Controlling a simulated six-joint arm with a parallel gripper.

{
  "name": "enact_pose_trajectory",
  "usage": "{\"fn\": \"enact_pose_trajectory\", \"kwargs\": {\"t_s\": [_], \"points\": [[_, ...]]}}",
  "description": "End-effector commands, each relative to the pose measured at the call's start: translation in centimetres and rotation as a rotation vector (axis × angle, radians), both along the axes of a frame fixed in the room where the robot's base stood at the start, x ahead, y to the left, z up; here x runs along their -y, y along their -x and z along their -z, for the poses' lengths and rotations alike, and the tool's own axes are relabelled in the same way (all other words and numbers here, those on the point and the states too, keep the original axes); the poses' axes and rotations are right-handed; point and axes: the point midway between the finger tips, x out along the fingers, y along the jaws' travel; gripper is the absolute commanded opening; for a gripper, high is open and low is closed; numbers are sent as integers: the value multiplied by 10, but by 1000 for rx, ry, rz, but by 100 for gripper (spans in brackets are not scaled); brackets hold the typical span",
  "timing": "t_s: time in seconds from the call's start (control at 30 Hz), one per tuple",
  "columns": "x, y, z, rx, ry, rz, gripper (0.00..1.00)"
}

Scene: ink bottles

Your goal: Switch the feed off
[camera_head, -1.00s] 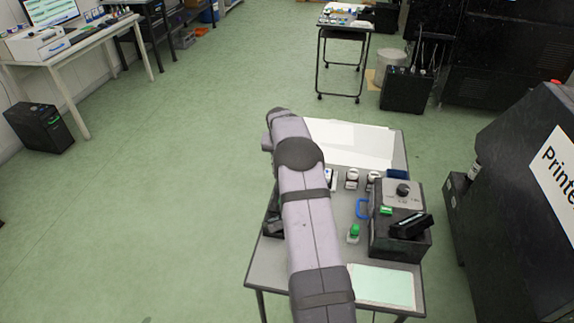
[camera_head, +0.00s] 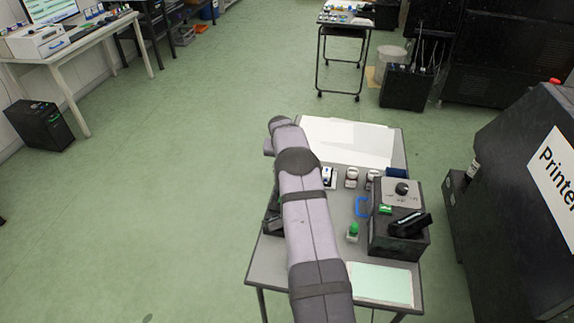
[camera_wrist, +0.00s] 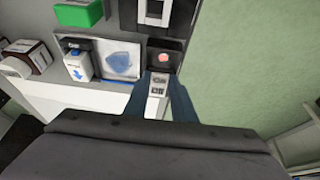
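In the wrist view, a small dark unit with a round red-orange light (camera_wrist: 164,57) is at upper middle. Just below it is a narrow grey-white plate with small dark markings (camera_wrist: 158,86), which looks like a switch. The fingers of my gripper (camera_wrist: 160,92) show as two dark blue shapes, apart, one on each side of this plate. The plate fills the gap; whether the fingers touch it I cannot tell. In the head view my arm hides the gripper and this unit.
A white bottle with a blue arrow (camera_wrist: 78,64) and a blue-stained card (camera_wrist: 121,58) lie left of the unit. In the head view, a dark box with a knob (camera_head: 402,189), a green-capped bottle (camera_head: 353,231) and a blue handle (camera_head: 361,207) are on the table's right.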

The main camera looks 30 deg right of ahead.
Motion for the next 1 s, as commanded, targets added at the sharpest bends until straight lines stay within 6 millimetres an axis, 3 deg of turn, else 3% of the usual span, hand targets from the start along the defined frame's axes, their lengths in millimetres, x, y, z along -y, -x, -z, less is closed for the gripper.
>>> {"fn": "enact_pose_trajectory", "kwargs": {"t_s": [1.0], "points": [[5,-3,-4,-72,-73,2,1]]}}
